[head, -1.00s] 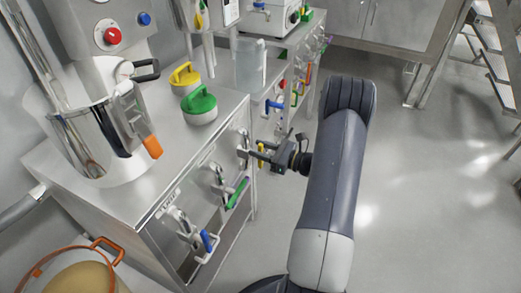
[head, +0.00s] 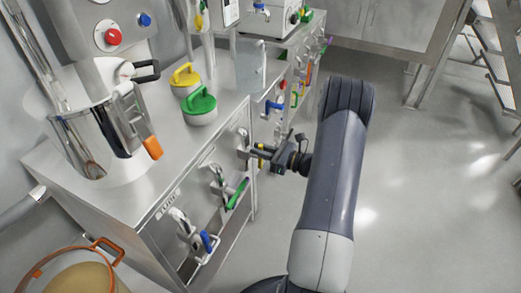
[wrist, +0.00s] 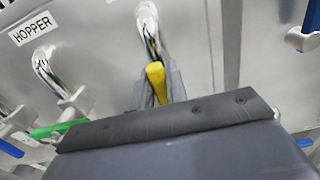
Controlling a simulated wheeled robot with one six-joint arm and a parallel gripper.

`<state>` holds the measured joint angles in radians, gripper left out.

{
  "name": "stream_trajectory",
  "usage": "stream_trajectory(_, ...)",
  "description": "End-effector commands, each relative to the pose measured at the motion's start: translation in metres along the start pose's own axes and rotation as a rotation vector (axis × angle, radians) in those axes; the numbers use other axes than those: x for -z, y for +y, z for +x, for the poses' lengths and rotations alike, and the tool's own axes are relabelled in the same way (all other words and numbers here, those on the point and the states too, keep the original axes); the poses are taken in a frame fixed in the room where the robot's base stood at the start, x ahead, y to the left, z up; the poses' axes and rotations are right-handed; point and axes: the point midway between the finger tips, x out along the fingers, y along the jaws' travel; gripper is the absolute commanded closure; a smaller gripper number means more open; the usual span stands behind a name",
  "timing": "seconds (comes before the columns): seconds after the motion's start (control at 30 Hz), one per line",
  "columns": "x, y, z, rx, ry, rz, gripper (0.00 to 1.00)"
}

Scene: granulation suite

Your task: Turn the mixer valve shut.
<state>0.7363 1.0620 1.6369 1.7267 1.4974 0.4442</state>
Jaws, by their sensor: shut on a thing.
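My gripper (head: 262,155) is at the front panel of the steel cabinet, at the far one of its three near valves. In the wrist view its two fingers (wrist: 159,88) are closed on either side of a yellow valve handle (wrist: 156,80), which sits below a bent steel pipe (wrist: 148,28). The yellow handle also shows in the head view (head: 261,148), partly hidden by the gripper. The label above this valve is cut off, so I cannot read whether it says mixer.
A valve with a green handle (head: 237,193) is beside it, under a HOPPER label (wrist: 33,28). A blue-handled valve (head: 207,241) is nearer. Another blue handle (head: 273,105) is farther along. The floor right of my arm is clear.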

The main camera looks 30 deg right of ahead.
Motion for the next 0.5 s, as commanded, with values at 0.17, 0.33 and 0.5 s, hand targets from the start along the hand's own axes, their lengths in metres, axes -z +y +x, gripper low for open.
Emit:
stream_trajectory(0.17, -0.0009, -0.0013, -0.0001, 0.0, 0.0, 0.049, 1.0)
stream_trajectory(0.33, -0.0016, -0.0048, -0.0002, 0.0, 0.001, 0.148, 1.0)
stream_trajectory(0.5, -0.0008, -0.0093, -0.0002, 0.0, 0.001, 0.293, 1.0)
